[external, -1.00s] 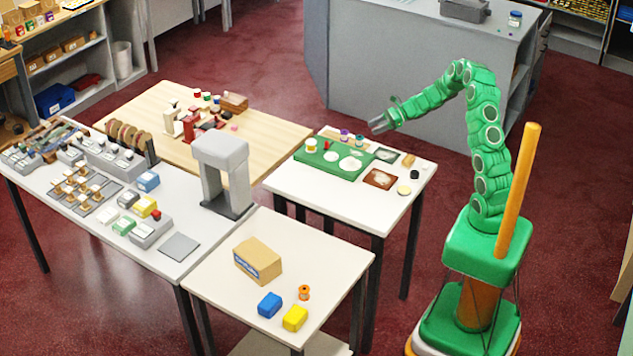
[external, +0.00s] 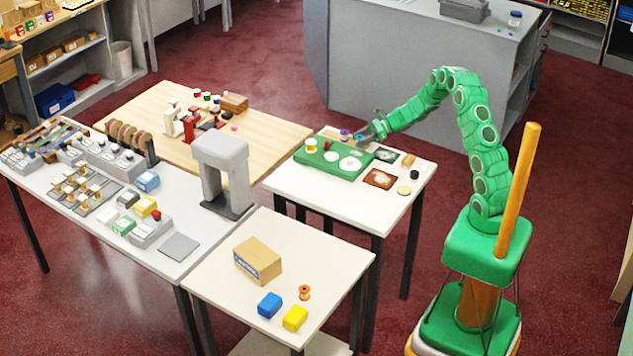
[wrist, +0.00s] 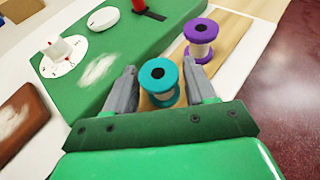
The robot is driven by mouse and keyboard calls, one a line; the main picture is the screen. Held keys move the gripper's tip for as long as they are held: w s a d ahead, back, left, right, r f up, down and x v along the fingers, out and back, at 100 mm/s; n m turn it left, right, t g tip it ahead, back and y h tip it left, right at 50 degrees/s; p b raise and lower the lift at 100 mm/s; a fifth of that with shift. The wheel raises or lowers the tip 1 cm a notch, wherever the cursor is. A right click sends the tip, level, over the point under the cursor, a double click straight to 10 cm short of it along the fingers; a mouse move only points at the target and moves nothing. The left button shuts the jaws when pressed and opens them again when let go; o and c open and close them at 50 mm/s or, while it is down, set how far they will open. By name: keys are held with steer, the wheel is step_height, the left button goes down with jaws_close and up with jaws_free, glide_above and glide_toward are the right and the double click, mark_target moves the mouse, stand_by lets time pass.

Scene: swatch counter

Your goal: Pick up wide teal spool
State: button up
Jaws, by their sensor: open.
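The wide teal spool (wrist: 159,82) stands upright on a light wooden board (wrist: 232,27) in the wrist view. It has a teal top flange with a dark hole and a pale wound middle. My gripper (wrist: 162,85) is open, with one grey finger on each side of the spool; I cannot tell whether either finger touches it. In the external view my gripper (external: 371,132) is low over the small white table, and the teal spool is mostly hidden beside it.
A purple spool (wrist: 201,38) stands close beyond the right finger. A brown tile (wrist: 22,120) is at lower left. The white table (external: 323,201) ends near the right side, above red floor.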

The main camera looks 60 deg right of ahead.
steer(key=shift+w+a+f, duration=0.15)
steer(key=shift+w+a, duration=0.1)
steer(key=c, duration=0.7)
